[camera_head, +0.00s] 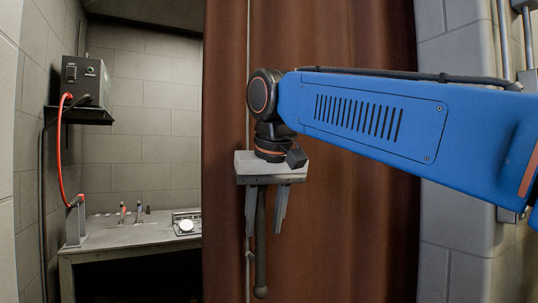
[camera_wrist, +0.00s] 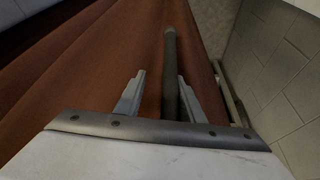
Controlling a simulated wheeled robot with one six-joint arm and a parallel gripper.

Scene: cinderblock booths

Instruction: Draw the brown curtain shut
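The brown curtain (camera_head: 345,220) hangs in folds over the right part of the booth opening; its left edge is near the middle of the head view. It also fills the left of the wrist view (camera_wrist: 85,75). A dark pull rod (camera_head: 261,270) hangs upright in front of the curtain near that edge. My gripper (camera_head: 264,231) points down with its fingers apart on either side of the rod. In the wrist view, the rod (camera_wrist: 171,60) stands between the open fingertips (camera_wrist: 161,75), nearer the right finger, with a gap at the left one.
The booth is open on the left. Inside are a grey bench (camera_head: 130,240) with small items, a black box (camera_head: 85,82) on a wall shelf, and a red cable (camera_head: 62,160). A cinderblock pillar (camera_head: 455,265) stands right of the curtain.

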